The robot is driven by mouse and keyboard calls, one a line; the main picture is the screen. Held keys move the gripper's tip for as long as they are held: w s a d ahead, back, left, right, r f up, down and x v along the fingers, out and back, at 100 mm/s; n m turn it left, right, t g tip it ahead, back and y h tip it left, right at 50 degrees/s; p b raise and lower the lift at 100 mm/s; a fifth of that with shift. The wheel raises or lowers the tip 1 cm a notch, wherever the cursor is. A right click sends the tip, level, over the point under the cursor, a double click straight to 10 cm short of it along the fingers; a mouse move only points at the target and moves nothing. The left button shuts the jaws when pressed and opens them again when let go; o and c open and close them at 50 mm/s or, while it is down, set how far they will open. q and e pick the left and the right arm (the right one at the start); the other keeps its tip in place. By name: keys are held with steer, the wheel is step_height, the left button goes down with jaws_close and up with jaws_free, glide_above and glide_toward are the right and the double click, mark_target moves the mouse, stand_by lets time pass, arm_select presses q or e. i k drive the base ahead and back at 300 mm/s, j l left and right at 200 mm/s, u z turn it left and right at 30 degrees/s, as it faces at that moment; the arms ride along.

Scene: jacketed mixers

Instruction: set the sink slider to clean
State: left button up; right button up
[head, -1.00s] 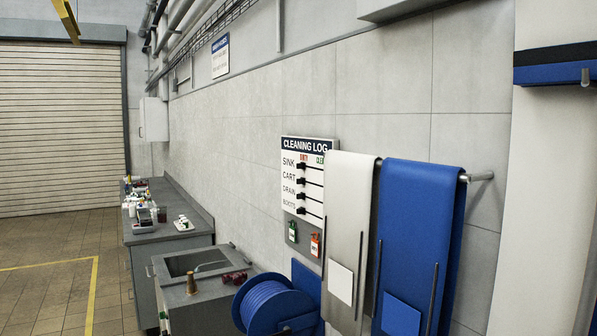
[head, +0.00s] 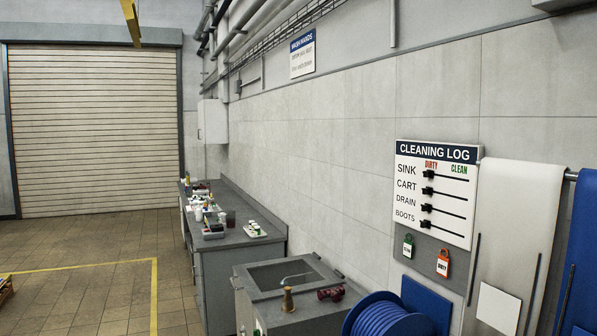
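The cleaning log board (head: 437,152) hangs on the wall at the right in the head view. Its rows read SINK, CART, DRAIN and BOOTS, under a red DIRTY heading on the left and a green CLEAN heading on the right. The sink slider (head: 428,174) is a black knob in the top row, at the left end of its track, under DIRTY. The other black sliders below also sit toward the left. Neither of my grippers shows in the view.
A green tag (head: 407,246) and an orange DIRTY tag (head: 442,263) hang below the board. A blue hose reel (head: 388,318), a sink unit (head: 262,302) and a grey counter (head: 240,238) stand along the wall. A white apron (head: 514,225) hangs right of the board. Floor at left is mostly clear.

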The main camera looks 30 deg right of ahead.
mark_target(429, 174)
steer(key=i+j+z, duration=0.1)
steer(key=i, duration=0.35)
steer(key=i+j+z, duration=0.1)
steer(key=i+j, duration=0.2)
steer(key=i, duration=0.15)
steer(key=i+j+z, duration=0.1)
steer(key=i+j, duration=0.15)
steer(key=i, duration=0.15)
